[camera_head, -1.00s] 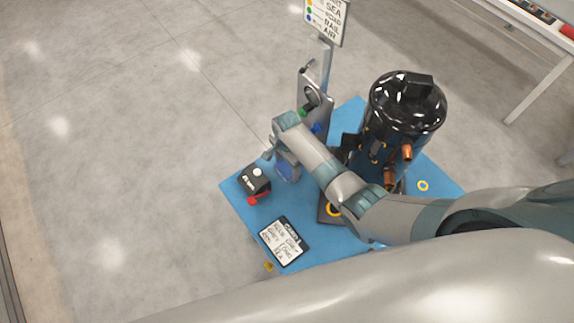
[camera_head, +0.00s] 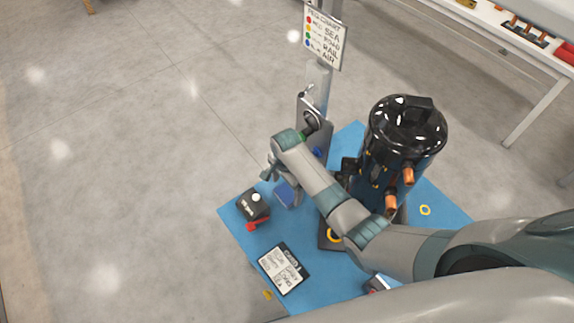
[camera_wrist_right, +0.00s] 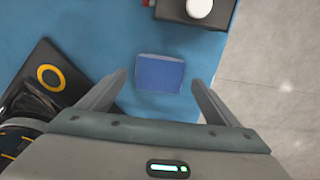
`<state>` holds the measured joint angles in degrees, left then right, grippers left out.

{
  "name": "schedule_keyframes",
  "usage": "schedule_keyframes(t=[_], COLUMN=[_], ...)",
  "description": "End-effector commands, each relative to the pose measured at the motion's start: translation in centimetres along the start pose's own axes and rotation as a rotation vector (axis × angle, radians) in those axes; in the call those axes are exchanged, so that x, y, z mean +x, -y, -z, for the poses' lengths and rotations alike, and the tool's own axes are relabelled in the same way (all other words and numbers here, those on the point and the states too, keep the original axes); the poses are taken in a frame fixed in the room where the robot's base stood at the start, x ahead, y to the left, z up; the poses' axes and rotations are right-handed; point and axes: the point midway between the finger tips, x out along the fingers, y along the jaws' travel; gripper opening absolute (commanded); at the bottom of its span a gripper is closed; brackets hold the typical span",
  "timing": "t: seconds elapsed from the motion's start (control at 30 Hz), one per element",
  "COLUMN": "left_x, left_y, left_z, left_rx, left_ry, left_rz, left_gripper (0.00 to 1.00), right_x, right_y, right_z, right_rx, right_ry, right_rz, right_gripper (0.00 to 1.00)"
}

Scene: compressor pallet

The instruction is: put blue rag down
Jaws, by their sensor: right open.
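The blue rag (camera_head: 286,194) is a small folded blue square lying on the blue pallet top (camera_head: 237,226), beside the black box with a white knob. In the right wrist view the rag (camera_wrist_right: 160,73) lies flat, with its edges free. My right gripper (camera_head: 282,183) is above the rag, partly hidden by its own wrist in the head view. In the wrist view its fingers (camera_wrist_right: 158,78) are spread on either side of the rag, with gaps to both sides. My left gripper is in neither view.
The black compressor (camera_head: 405,140) stands right of my forearm. Behind the gripper is a post with a sign (camera_head: 323,35). The black box (camera_head: 253,204) and a written card (camera_head: 284,268) sit on the pallet. Floor to the left is clear.

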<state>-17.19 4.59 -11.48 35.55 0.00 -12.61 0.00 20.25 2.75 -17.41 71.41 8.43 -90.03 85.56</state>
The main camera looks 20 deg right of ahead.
Motion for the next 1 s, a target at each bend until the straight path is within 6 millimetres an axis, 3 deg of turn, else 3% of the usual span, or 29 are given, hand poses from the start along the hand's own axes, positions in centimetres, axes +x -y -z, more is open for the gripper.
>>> schedule_keyframes(t=[0.17, 0.53, 0.67, 0.7, 1.0], left_x=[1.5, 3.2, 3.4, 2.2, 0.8], left_y=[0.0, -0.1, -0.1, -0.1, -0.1], left_z=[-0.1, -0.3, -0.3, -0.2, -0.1], left_rx=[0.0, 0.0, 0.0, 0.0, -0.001], left_ry=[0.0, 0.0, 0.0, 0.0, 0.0], left_rz=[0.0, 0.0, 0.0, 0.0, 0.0], left_gripper=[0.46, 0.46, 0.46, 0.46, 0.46], right_x=[-2.0, -9.6, -12.3, -13.2, -14.5], right_y=[-0.2, -0.1, -0.1, -0.3, -0.2], right_z=[0.1, 0.1, 0.1, 0.1, 0.1], right_rx=[0.001, 0.001, 0.001, 0.001, 0.0], right_ry=[0.0, 0.001, 0.0, -0.001, 0.0], right_rz=[0.003, 0.004, 0.004, -0.001, -0.001], right_gripper=[0.84, 0.84, 0.84, 0.84, 0.84])
